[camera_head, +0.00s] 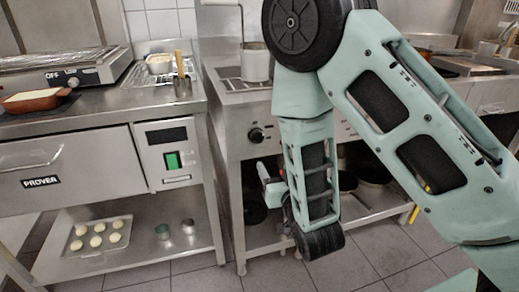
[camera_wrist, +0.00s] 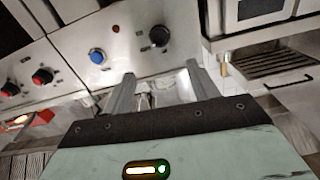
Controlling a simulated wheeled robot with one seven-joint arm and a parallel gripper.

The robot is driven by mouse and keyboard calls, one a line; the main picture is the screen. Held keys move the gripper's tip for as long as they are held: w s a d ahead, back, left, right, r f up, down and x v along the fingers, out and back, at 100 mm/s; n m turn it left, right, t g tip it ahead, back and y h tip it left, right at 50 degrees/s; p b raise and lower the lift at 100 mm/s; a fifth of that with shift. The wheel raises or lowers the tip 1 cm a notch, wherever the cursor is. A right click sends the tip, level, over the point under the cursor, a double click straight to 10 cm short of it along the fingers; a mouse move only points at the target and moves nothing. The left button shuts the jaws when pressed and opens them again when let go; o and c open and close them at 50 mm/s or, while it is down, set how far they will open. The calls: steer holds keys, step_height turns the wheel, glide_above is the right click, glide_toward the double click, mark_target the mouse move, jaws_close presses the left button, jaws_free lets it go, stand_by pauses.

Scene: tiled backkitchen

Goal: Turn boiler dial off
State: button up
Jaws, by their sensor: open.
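The black round dial (camera_head: 256,135) is on the steel front panel of the boiler unit, left of my arm in the head view. In the wrist view the dial (camera_wrist: 159,36) is near the top middle, beyond my fingertips, with a blue button (camera_wrist: 97,55) to its left and a small red light (camera_wrist: 116,28) above. My gripper (camera_wrist: 159,82) is open and empty, its two fingers apart and not touching the dial. In the head view my arm hides part of the panel, and the fingers are not clear.
Red knobs (camera_wrist: 42,76) are on the panel at the left of the wrist view. The prover (camera_head: 85,165) stands left of the boiler unit, with a tray of dough balls (camera_head: 97,237) on its lower shelf. A pot (camera_head: 257,63) sits on the unit's top. Tiled floor is open in front.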

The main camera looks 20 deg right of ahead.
mark_target(258, 137)
steer(key=w+b, duration=0.1)
steer(key=b, duration=0.2)
steer(key=w+b, duration=0.1)
steer(key=b, duration=0.2)
steer(key=w+b, duration=0.1)
steer(key=b, duration=0.2)
steer(key=shift+w+f+b, duration=0.1)
steer(key=shift+f+b, duration=0.15)
steer(key=shift+b, duration=0.15)
steer(key=w, duration=1.1)
steer(key=shift+w+r+b, duration=0.3)
steer(key=c, duration=1)
